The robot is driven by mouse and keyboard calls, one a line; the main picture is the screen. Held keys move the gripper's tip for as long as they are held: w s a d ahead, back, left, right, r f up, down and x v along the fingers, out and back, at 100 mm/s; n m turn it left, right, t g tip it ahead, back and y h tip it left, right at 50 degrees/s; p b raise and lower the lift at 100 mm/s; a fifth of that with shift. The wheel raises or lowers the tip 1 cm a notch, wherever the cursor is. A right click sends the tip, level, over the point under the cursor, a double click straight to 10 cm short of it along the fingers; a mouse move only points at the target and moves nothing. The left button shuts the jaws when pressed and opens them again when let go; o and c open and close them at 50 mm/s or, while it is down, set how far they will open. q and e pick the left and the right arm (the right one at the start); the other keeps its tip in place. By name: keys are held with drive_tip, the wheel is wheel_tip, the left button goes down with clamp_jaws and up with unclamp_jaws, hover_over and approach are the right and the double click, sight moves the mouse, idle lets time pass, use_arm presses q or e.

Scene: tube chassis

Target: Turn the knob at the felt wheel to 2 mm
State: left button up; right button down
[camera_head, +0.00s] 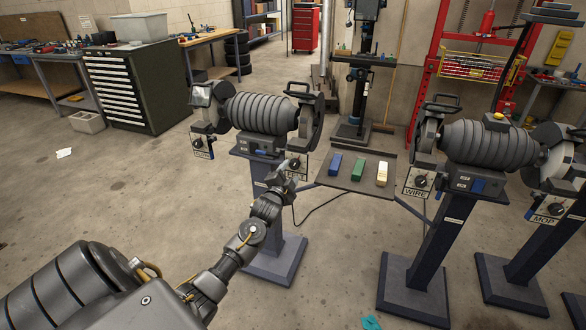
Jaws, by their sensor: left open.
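Two bench grinders stand on pedestals. On the left grinder (262,114), one knob (198,143) sits on a small panel under the left wheel, its label too small to read. Another knob (295,163) sits on the panel under the right wheel; my gripper partly covers this panel and its label cannot be read. On the right grinder (487,143), the panels read WIRE, with a knob (421,181), and MOP, with a knob (555,209). My left gripper (286,168) is open, close to the left grinder's right-hand knob; contact cannot be told. My right gripper is not in view.
A dark tray (328,178) with a blue, a green and a pale bar sits between the grinders. A drawer cabinet (128,84) and a red press frame (432,62) stand behind. A cable lies below the tray. The floor at left is mostly clear.

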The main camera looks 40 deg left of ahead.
sight(294, 166)
use_arm(q)
drive_tip(key=x, duration=0.3)
drive_tip(key=shift+w+a, duration=0.1)
drive_tip(key=shift+w, duration=0.2)
drive_tip(key=c, duration=1)
drive_tip(key=shift+o, duration=0.2)
